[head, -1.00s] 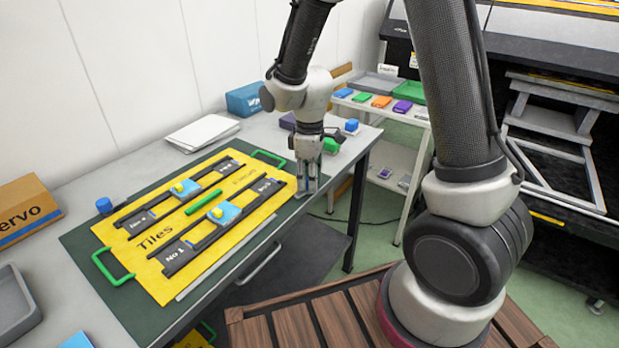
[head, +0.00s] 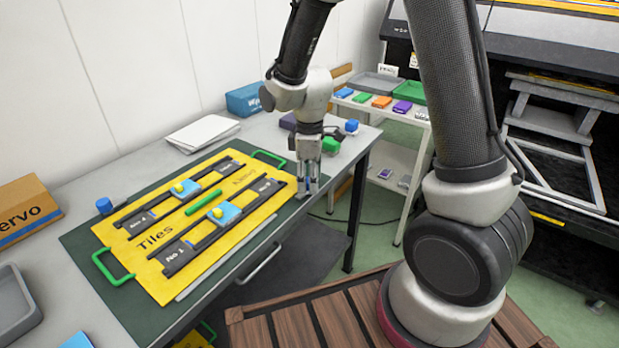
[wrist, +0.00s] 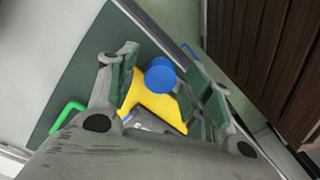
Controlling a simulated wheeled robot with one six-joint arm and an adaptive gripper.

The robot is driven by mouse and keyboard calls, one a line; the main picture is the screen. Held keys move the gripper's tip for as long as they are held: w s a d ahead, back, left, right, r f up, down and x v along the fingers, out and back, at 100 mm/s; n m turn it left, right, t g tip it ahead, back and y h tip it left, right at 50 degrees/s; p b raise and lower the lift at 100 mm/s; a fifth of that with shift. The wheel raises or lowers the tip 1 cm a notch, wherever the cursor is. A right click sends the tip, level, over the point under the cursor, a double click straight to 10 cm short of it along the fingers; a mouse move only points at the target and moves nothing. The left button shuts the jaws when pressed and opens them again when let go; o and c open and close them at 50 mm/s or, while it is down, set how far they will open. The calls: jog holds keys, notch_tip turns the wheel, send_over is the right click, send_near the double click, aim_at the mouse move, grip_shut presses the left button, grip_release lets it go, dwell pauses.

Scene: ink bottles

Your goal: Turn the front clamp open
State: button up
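A blue round clamp knob (wrist: 161,75) shows in the wrist view at the end of the yellow board (wrist: 150,100). My gripper (wrist: 163,82) is open, with one finger on each side of the knob; I cannot tell if either finger touches it. In the head view my gripper (head: 307,190) points down at the right near corner of the yellow board (head: 160,275), and hides most of this clamp. A second blue knob (head: 104,205) stands at the board's far left corner.
The board carries dark rails with light blue blocks (head: 224,213), a green bar (head: 203,203) and green handles (head: 112,268). It lies on a dark green mat (head: 85,245) on the grey table. A white stack (head: 203,133) and a blue box (head: 245,99) stand behind.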

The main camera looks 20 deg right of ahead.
notch_tip(320, 180, up, 12)
dwell(0.6)
dwell(0.4)
jog(key=s+d+r+m+t, duration=0.2)
jog(key=s+d+r+m, duration=0.3)
jog(key=s, duration=0.4)
jog(key=s+d+r+m+t, duration=0.2)
jog(key=s+d+r+m, duration=0.4)
jog(key=s+d, duration=0.4)
jog(key=shift+s+m, duration=0.25)
jog(key=shift+m, duration=0.65)
jog(key=shift+r, duration=0.1)
